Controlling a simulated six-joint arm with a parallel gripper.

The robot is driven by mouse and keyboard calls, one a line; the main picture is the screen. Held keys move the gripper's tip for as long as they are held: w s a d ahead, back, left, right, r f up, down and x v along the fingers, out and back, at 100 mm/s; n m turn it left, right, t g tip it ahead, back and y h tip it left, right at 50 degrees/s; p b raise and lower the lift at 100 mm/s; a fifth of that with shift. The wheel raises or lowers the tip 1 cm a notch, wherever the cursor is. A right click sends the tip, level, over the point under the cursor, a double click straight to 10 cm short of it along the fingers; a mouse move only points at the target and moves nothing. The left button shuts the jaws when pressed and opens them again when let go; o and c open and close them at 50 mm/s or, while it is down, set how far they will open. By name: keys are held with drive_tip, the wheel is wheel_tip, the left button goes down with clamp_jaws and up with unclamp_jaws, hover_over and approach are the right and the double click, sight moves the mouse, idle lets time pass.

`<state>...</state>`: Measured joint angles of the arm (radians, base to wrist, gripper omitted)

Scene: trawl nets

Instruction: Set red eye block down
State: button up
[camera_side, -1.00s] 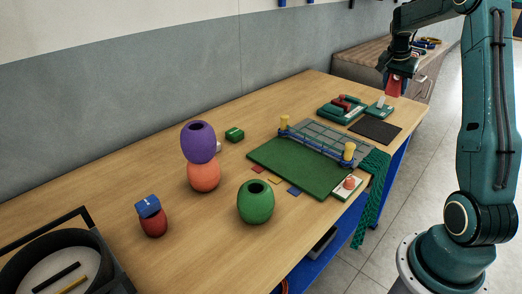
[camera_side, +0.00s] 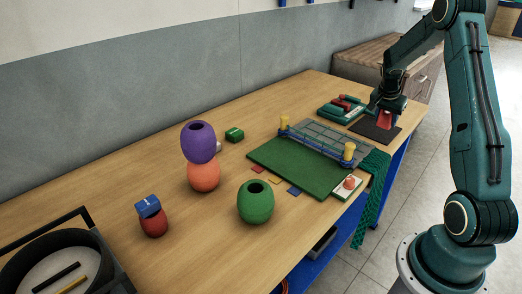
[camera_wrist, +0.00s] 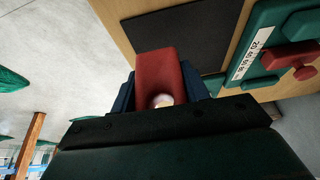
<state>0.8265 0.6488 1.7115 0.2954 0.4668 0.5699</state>
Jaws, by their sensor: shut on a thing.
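My gripper (camera_side: 386,112) is shut on the red eye block (camera_side: 384,121) at the far right end of the table. In the wrist view the red block (camera_wrist: 160,75) sits between the dark jaws, with a pale round spot near its lower end. In the side view the block is low over the dark mat (camera_side: 372,133); I cannot tell whether it touches the mat. In the wrist view the dark mat (camera_wrist: 180,36) lies just beyond the block.
A green tray with red parts (camera_side: 342,109) stands left of the gripper. A green board (camera_side: 300,168) with a grey net frame and yellow posts (camera_side: 348,152) lies nearer. A green net (camera_side: 371,190) hangs over the table edge. Coloured floats (camera_side: 198,142) stand further left.

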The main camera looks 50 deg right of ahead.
sight(383, 127)
drive_tip(key=shift+f, duration=2.1)
drive_tip(key=shift+f, duration=0.1)
drive_tip(key=o, duration=1.1)
drive_tip(key=shift+c, duration=0.2)
drive_tip(key=v, duration=1.2)
drive_tip(key=shift+r, duration=0.25)
